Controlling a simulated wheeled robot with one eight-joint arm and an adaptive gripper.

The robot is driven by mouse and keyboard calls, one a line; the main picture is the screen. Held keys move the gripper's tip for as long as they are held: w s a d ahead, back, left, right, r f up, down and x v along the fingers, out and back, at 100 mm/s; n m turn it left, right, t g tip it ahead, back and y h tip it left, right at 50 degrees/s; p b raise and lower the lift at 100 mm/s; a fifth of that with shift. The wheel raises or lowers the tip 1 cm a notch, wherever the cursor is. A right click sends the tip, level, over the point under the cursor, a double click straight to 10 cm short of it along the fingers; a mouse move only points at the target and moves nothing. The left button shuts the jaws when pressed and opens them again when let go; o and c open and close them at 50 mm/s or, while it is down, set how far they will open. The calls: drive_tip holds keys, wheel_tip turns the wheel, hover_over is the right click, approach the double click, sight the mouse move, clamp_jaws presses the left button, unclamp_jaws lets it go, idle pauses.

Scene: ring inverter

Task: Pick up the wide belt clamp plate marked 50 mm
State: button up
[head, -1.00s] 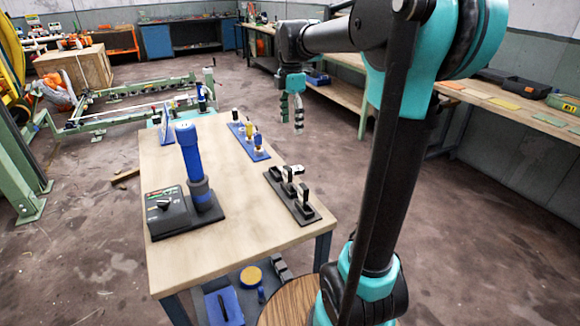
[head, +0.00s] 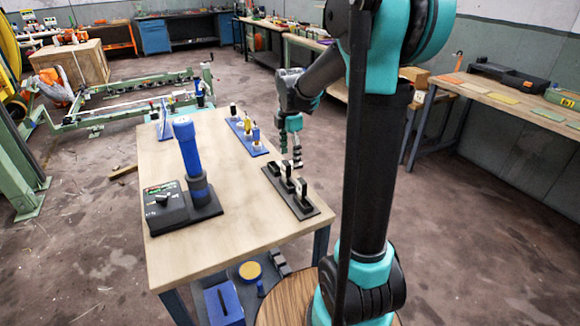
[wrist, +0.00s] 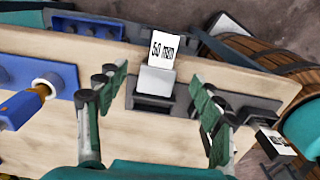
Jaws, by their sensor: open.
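The clamp plate marked 50 mm (wrist: 162,50) stands upright on the black rack in the wrist view, its white face reading "50 mm" above a grey block. My gripper (wrist: 158,80) is open, with one green-padded finger on each side of the plate and a gap on both sides. In the head view my gripper (head: 291,156) hangs over the far end of the black rack (head: 305,210), close to its upright pieces. The labels cannot be read there. I cannot tell how far the fingertips are above the rack.
More upright pieces (head: 302,187) stand nearer on the same rack; one shows at the right in the wrist view (wrist: 275,140). A blue rack (head: 245,135) lies farther back. A black box (head: 175,208) with a blue cylinder (head: 188,150) stands on the table (head: 240,240).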

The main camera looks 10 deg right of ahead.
drive_tip(key=shift+f, duration=1.5)
drive_tip(key=c, duration=1.4)
drive_tip(key=shift+o, duration=0.2)
drive_tip(key=shift+r, duration=0.15)
